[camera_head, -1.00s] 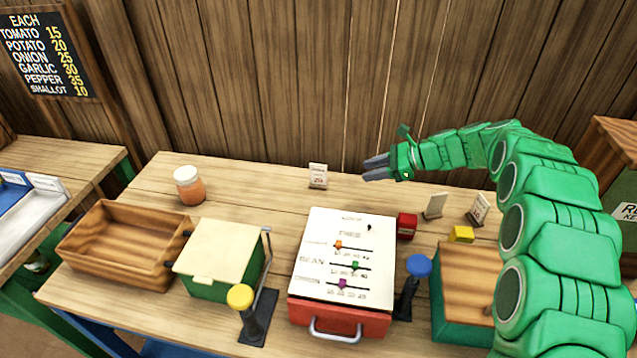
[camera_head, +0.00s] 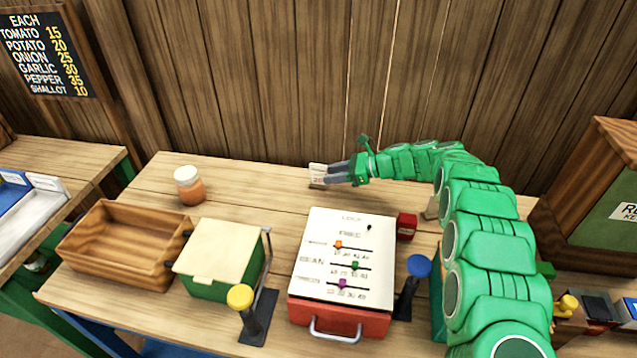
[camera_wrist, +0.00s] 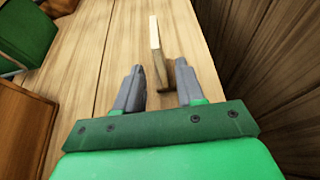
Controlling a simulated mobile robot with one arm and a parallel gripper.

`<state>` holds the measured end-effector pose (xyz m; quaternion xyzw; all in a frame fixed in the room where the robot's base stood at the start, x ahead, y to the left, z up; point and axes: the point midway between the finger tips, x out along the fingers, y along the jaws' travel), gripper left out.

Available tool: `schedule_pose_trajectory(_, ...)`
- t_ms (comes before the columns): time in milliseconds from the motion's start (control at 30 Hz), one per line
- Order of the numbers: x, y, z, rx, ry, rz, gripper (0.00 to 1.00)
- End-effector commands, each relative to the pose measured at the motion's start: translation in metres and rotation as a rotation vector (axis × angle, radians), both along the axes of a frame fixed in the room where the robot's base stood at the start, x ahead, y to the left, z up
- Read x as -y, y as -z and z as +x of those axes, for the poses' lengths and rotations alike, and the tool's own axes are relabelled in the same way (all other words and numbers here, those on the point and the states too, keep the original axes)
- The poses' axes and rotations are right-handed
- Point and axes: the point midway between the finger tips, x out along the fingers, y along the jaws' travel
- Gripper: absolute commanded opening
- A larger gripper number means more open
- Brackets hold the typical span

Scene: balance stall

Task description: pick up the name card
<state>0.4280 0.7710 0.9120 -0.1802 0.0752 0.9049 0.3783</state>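A small white name card (camera_head: 316,174) with print on it stands upright on the back part of the wooden table, and its right side is partly hidden by my fingers. My gripper (camera_head: 330,174) reaches it from the right. In the wrist view the card (camera_wrist: 154,34) shows edge-on, with its brown foot between and just ahead of my fingertips (camera_wrist: 160,74). The fingers are apart, with a gap on both sides of the card. The right fingertip is close to the foot; I cannot tell whether they touch.
A jar (camera_head: 188,186) stands left of the card. A red box with sliders (camera_head: 342,265), a green box with a cream lid (camera_head: 218,258) and an open wooden tray (camera_head: 122,246) stand nearer. A small red block (camera_head: 406,226) is right of the slider box. The plank wall is close behind.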

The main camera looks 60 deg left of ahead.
Motion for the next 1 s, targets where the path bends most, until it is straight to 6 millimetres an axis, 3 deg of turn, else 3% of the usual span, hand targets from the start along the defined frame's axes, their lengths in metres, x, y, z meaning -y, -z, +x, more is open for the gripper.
schedule_pose_trajectory(333,-0.031,0.007,-0.028,-0.001,-0.002,0.001,0.38)
schedule_pose_trajectory(633,-0.035,0.009,-0.032,0.0,-0.001,0.001,0.38)
schedule_pose_trajectory(900,-0.035,0.01,-0.032,0.0,-0.001,0.0,0.0)
schedule_pose_trajectory(1000,-0.035,0.01,-0.032,0.0,-0.001,0.0,0.0)
